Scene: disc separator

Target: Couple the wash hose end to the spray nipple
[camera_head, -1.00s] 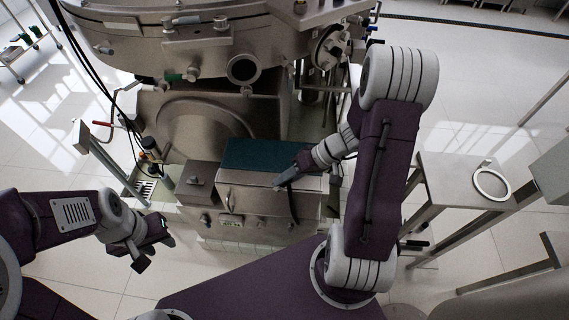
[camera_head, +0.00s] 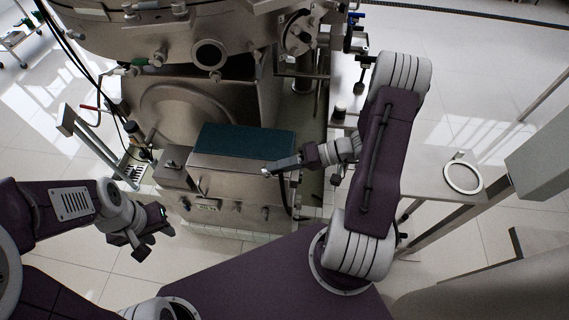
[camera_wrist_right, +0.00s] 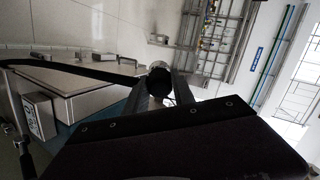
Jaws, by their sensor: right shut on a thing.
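My right gripper (camera_head: 270,168) is in front of the steel box, by the right end of its teal top. In the right wrist view its fingers (camera_wrist_right: 160,88) are shut on the round black hose end (camera_wrist_right: 159,82). The black hose (camera_wrist_right: 75,68) runs off to the left there. In the head view the hose (camera_head: 283,192) hangs from the gripper down the box front. My left gripper (camera_head: 150,234) is open and empty at the lower left, over the floor. I cannot pick out the spray nipple with certainty.
The steel box with the teal top (camera_head: 245,141) stands before the large separator machine (camera_head: 170,108). A side table (camera_head: 425,180) with a white ring (camera_head: 463,177) is at the right. Black cables hang at the left. Floor is clear at the lower left.

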